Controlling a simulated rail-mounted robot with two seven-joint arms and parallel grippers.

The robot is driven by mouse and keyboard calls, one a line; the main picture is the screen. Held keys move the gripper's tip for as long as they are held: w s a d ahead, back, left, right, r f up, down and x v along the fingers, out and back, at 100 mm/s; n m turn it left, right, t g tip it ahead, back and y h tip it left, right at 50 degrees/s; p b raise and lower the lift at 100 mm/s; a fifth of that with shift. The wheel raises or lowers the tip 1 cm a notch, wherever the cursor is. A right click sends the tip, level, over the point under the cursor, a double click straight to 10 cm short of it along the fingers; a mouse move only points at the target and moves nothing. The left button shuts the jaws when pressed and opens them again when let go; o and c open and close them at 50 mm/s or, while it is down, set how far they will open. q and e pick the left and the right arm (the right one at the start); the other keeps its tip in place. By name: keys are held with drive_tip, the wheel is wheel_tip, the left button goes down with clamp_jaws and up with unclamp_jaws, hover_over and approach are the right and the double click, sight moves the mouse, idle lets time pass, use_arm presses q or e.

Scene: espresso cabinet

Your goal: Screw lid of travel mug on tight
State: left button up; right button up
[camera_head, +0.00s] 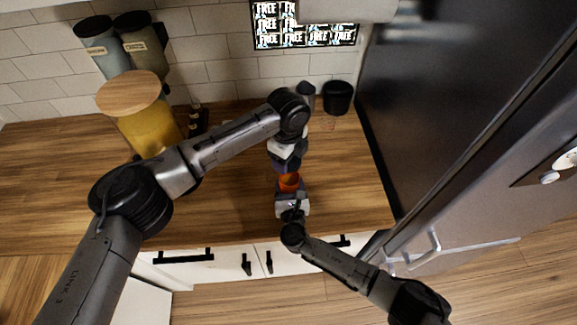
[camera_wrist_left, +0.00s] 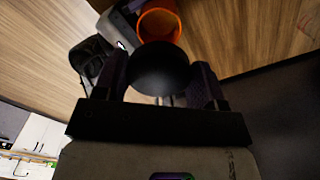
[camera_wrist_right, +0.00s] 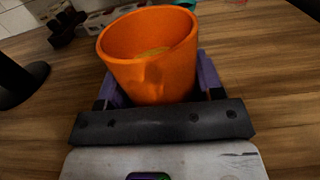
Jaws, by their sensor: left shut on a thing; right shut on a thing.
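The travel mug (camera_head: 289,184) is an orange open cup. It stands out large and close in the right wrist view (camera_wrist_right: 150,68), with something yellowish inside. My right gripper (camera_head: 290,193) is shut on the mug's side, with a finger on each side of it. A round black lid (camera_wrist_left: 160,68) sits between the fingers of my left gripper (camera_wrist_left: 160,90), which is shut on it. In the left wrist view the mug (camera_wrist_left: 160,22) shows just beyond the lid. The lid is apart from the mug, whose mouth is uncovered in the right wrist view. In the head view the left hand hides the lid.
A wooden-lidded yellow jar (camera_head: 145,128) stands on the counter (camera_head: 60,180) at left, with two canisters (camera_head: 102,42) behind. A black cup (camera_head: 338,97) stands at the back right, near the dark refrigerator (camera_head: 450,100). A dark, unclear shape (camera_wrist_right: 15,82) shows at the right wrist view's left edge.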

sight(289, 187)
use_arm(q)
drive_tip(key=shift+f, duration=1.75)
drive_tip(key=shift+f, duration=0.85)
drive_tip(key=shift+f, duration=0.6)
